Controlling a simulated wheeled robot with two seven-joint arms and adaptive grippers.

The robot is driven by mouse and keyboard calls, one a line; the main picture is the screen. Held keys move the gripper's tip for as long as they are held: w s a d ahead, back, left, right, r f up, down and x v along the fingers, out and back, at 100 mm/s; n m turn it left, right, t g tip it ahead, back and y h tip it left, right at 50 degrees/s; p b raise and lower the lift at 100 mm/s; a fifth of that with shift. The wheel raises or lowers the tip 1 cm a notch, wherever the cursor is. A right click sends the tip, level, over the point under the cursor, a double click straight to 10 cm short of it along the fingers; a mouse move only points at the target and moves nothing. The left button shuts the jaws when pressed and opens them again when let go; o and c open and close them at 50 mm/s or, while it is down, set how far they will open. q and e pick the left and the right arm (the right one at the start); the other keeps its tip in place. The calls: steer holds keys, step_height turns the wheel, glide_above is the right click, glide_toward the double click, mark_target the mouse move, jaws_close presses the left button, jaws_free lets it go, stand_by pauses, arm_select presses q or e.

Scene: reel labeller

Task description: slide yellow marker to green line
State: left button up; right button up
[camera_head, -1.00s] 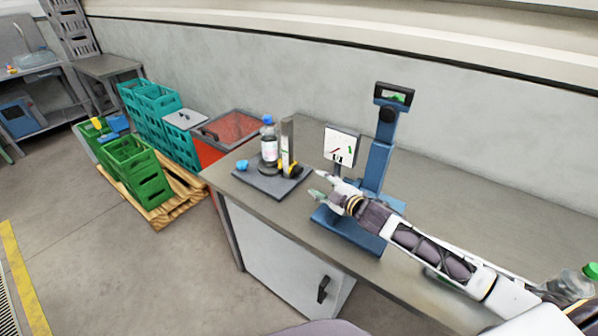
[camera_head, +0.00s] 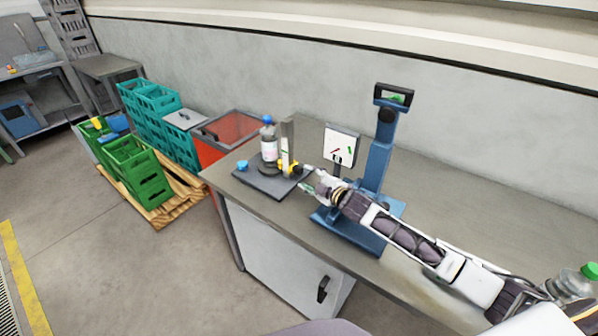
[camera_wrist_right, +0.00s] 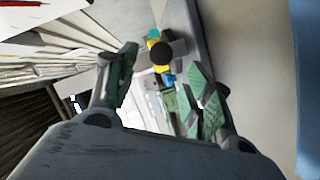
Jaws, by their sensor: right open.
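The yellow marker (camera_head: 294,168) is a small yellow slider with a dark knob, low on an upright grey post (camera_head: 287,140) with a pale strip. In the right wrist view the yellow marker (camera_wrist_right: 154,40) shows behind its black round knob (camera_wrist_right: 161,53). My right gripper (camera_head: 307,178) is open and empty, just right of the marker. In the wrist view the gripper (camera_wrist_right: 163,62) has its fingertips on either side of the knob in the picture; contact is not clear. A green line on the post is too small to make out. My left gripper is out of view.
A white card (camera_head: 341,143) with red and green marks stands before a blue stand (camera_head: 378,160). The bench's back is clear.

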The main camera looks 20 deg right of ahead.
mark_target(300, 171)
steer(key=shift+x, duration=3.7)
steer(key=shift+r, duration=0.1)
jaws_close()
